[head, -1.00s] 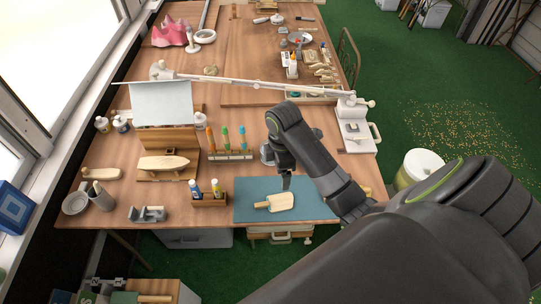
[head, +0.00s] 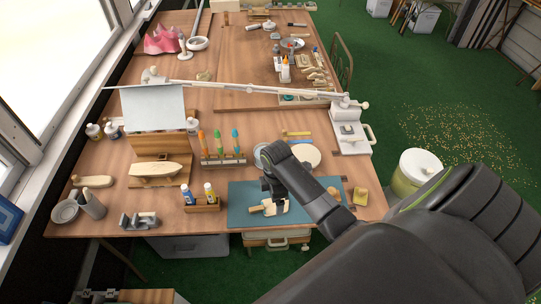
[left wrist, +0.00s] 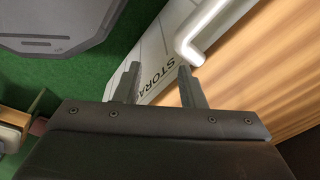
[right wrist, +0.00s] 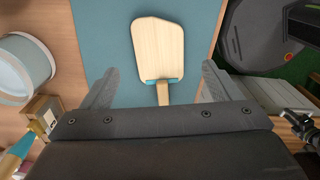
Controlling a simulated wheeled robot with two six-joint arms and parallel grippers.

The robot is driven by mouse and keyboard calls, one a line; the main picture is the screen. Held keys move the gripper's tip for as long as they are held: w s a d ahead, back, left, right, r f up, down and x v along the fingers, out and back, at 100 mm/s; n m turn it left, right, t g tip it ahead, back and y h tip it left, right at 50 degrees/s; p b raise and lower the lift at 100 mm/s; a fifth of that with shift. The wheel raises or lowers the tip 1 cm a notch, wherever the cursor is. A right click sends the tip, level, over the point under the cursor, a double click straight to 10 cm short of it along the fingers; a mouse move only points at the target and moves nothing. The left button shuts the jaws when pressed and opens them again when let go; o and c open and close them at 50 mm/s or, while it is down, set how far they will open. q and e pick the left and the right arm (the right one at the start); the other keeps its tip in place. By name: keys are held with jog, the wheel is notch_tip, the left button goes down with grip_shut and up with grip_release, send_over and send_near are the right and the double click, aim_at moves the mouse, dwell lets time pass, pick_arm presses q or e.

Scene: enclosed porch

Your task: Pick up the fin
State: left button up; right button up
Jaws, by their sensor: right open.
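The fin (right wrist: 158,55) is a pale wooden, paddle-shaped piece with a narrow handle and a blue band where they meet. It lies flat on the blue mat (head: 240,193) at the bench's near edge. In the head view the fin (head: 269,210) is partly hidden by my right gripper (head: 275,204). In the right wrist view my right gripper (right wrist: 159,70) is open, its fingers apart on either side of the fin's handle end, with nothing held. My left gripper (left wrist: 158,69) shows only in its wrist view, open and empty near a white storage box (left wrist: 160,60).
A wooden holder with small bottles (head: 203,205) stands left of the mat. A rack of coloured tools (head: 223,160) and a round pale dish (head: 307,157) are behind it. A boat-shaped wooden piece (head: 155,169) sits further left.

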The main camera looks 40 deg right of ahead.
aim_at(269, 207)
jog(key=shift+f, duration=1.95)
jog(key=c, duration=1.1)
jog(key=shift+r, duration=0.15)
